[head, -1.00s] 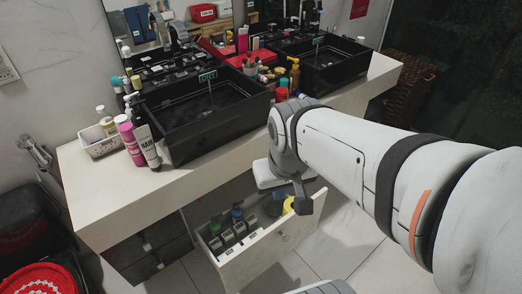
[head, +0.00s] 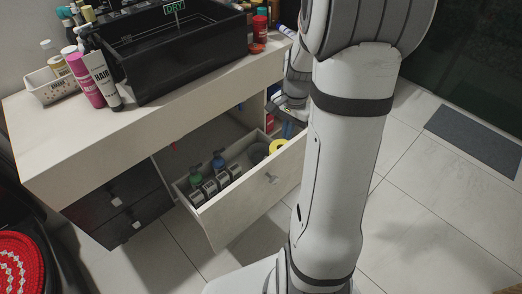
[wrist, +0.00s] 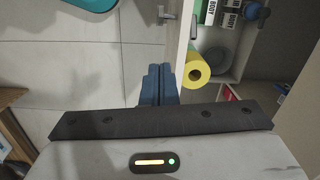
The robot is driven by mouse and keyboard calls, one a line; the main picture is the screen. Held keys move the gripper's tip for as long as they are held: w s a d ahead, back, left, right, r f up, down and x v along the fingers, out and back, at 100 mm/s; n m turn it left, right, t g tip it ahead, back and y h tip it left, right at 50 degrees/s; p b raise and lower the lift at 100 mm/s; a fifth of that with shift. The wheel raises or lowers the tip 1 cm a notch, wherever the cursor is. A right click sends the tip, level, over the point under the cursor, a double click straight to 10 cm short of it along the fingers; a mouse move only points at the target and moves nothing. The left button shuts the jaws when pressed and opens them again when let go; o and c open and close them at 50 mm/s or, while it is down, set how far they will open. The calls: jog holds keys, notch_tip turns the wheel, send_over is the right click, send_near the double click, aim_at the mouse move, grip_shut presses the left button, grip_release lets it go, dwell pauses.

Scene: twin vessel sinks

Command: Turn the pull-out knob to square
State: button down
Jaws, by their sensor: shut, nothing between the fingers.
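The pull-out (head: 245,205) is a pale drawer standing open under the counter. Its small metal knob (head: 272,178) sits on the front panel; its exact angle is too small to tell. The knob also shows in the wrist view (wrist: 167,19), at the top, sticking out from the panel's outer face. My gripper (wrist: 158,84) is shut and empty, its blue fingers together beside the panel edge and the yellow roll, apart from the knob. In the head view my gripper (head: 288,129) is at the drawer's far right end, partly hidden by my arm.
The drawer holds several bottles (head: 208,184) and a yellow roll (head: 278,146). A black vessel sink (head: 175,50) and bottles (head: 103,75) stand on the counter (head: 130,125). Dark closed drawers (head: 122,205) are at left.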

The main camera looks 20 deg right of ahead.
notch_tip(320, 180, down, 17)
jog(key=a+m+b, duration=0.1)
jog(key=b, duration=0.4)
jog(key=shift+s+a+m, duration=0.25)
jog(key=shift+s+m, duration=0.05)
jog(key=shift+m, duration=0.1)
jog(key=shift+f, duration=0.1)
